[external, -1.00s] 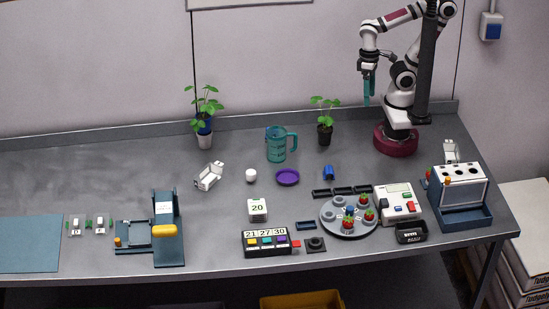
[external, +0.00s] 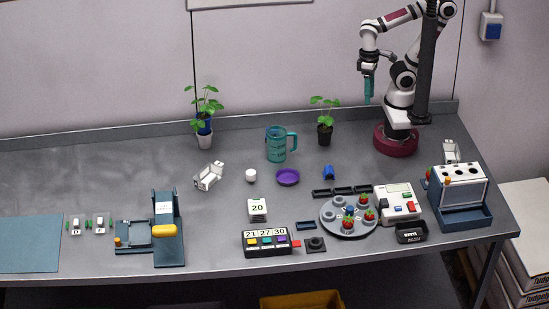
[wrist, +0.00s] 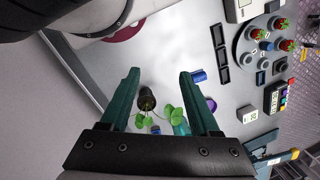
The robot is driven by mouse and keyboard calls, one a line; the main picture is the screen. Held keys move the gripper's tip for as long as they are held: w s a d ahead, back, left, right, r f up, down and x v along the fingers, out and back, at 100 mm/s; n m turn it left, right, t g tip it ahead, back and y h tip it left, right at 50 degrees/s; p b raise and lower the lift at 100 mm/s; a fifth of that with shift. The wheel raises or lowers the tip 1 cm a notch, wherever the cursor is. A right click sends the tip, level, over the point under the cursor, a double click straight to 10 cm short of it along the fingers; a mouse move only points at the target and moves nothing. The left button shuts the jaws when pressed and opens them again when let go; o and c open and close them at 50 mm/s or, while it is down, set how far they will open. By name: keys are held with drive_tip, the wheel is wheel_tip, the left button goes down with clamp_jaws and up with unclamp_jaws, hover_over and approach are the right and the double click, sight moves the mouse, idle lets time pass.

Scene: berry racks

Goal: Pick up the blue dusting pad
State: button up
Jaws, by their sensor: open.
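A small blue piece (external: 329,172), which looks like the blue dusting pad, sits on the grey table right of the purple dish. It also shows in the wrist view (wrist: 198,75), just beyond the tip of the right finger and partly hidden by it. My gripper (external: 368,90) hangs at the back right, fingers pointing down, well above the table and apart from the pad. In the wrist view my gripper (wrist: 160,74) has its two teal fingers spread, with nothing between them.
The purple dish (external: 288,177), a white cup (external: 251,176) and a teal jug (external: 276,145) stand left of the pad. A potted plant (external: 325,130) stands behind it. Black trays (external: 322,194) and a round berry plate (external: 335,228) lie in front.

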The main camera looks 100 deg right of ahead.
drive_tip(key=w+d+f+t+h, duration=0.1)
drive_tip(key=w+d+f+t, duration=0.25)
drive_tip(key=w, duration=0.65)
drive_tip(key=w+d+f+t+h, duration=0.15)
drive_tip(key=w+f, duration=0.25)
drive_tip(key=w, duration=0.7)
drive_tip(key=n+t+h, duration=0.2)
drive_tip(key=t, duration=0.5)
hover_over(268, 128)
drive_tip(key=f, duration=0.5)
drive_tip(key=shift+s+a, duration=0.25)
drive_tip(key=shift+a, duration=0.05)
drive_tip(key=shift+w+d+f+n+t, duration=0.1)
drive_tip(key=shift+w+n+t, duration=0.1)
drive_tip(key=shift+n+t, duration=0.25)
drive_tip(key=shift+f, duration=0.35)
wheel_tip(268, 128, down, 6)
drive_tip(key=shift+f, duration=0.15)
drive_tip(key=x, duration=0.3)
drive_tip(key=shift+w, duration=0.1)
clamp_jaws()
